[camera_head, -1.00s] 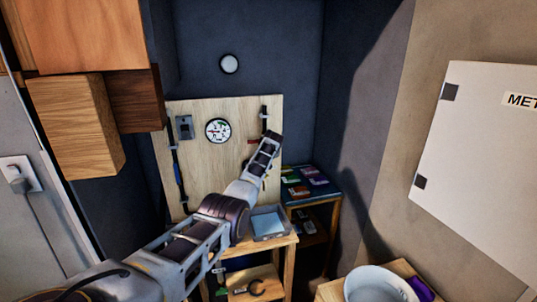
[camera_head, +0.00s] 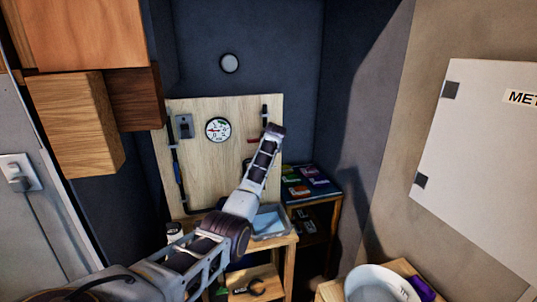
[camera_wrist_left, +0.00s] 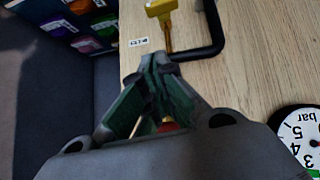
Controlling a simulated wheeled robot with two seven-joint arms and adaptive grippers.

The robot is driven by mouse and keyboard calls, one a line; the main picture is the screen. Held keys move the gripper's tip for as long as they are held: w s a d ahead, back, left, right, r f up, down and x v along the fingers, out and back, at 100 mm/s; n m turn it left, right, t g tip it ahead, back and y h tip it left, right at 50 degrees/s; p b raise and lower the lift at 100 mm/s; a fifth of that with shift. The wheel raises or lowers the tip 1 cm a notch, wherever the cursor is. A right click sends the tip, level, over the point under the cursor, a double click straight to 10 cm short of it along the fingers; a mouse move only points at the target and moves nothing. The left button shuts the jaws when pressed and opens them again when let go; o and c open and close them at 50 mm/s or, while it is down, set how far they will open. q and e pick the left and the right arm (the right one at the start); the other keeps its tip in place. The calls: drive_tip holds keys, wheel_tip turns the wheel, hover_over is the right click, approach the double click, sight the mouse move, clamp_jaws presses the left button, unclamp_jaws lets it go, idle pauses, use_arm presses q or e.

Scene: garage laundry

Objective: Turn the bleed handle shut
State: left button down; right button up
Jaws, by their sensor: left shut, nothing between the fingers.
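A small yellow handle (camera_wrist_left: 160,8) on a brass-coloured stem shows at the top of the left wrist view, beside a bent black pipe (camera_wrist_left: 212,42). A small white label (camera_wrist_left: 133,44) lies near it, its text unreadable. My left gripper (camera_wrist_left: 163,62) is shut and empty, its tips overlapping the pipe in the picture; I cannot tell whether they touch. A red part (camera_wrist_left: 168,126) shows partly behind the fingers. In the head view a red handle (camera_head: 253,140) shows on the board beside my left gripper (camera_head: 273,131). My right gripper is out of view.
The wooden board (camera_head: 205,165) carries a round pressure gauge (camera_head: 218,130), a grey switch box (camera_head: 184,127) and black pipes. Below are a grey tray (camera_head: 284,231) and a dark shelf top with coloured packets (camera_head: 303,184). Wooden cabinets (camera_head: 75,120) hang at upper left.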

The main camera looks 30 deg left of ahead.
use_arm(q)
drive_tip(key=shift+b+v, duration=0.3)
drive_tip(key=shift+v, duration=1.45)
drive_tip(key=c, duration=2.2)
unclamp_jaws()
